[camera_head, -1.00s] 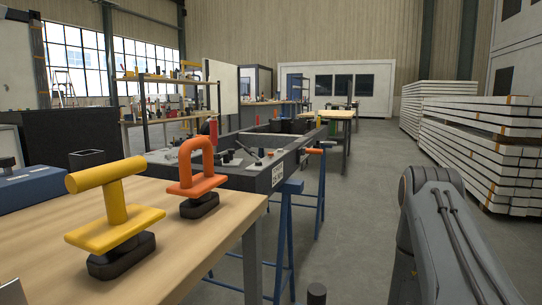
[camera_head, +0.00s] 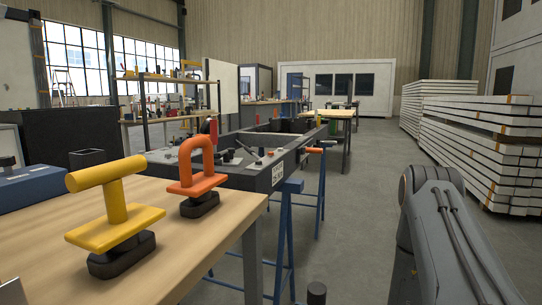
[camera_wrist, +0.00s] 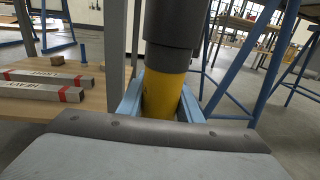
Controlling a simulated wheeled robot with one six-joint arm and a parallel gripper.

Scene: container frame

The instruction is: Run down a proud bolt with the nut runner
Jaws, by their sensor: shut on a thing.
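My gripper (camera_wrist: 160,100) shows in the wrist view, its light blue fingers shut around a yellow cylindrical body (camera_wrist: 163,92). A thick dark grey cylinder (camera_wrist: 172,24) joins that body and runs up out of the picture. This looks like the nut runner; its working end is hidden. The head view does not clearly show my gripper. A dark frame (camera_head: 262,178) on blue trestles stands beyond the near bench, with several small parts on top. I cannot tell which of them is a proud bolt.
A wooden bench (camera_head: 205,235) at the left holds a yellow T-handled tool (camera_head: 116,215) and an orange loop-handled tool (camera_head: 198,182). Stacked pale panels (camera_head: 475,150) stand at the right. Open floor (camera_head: 365,190) lies between. Labelled bars (camera_wrist: 45,88) lie on a wooden surface in the wrist view.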

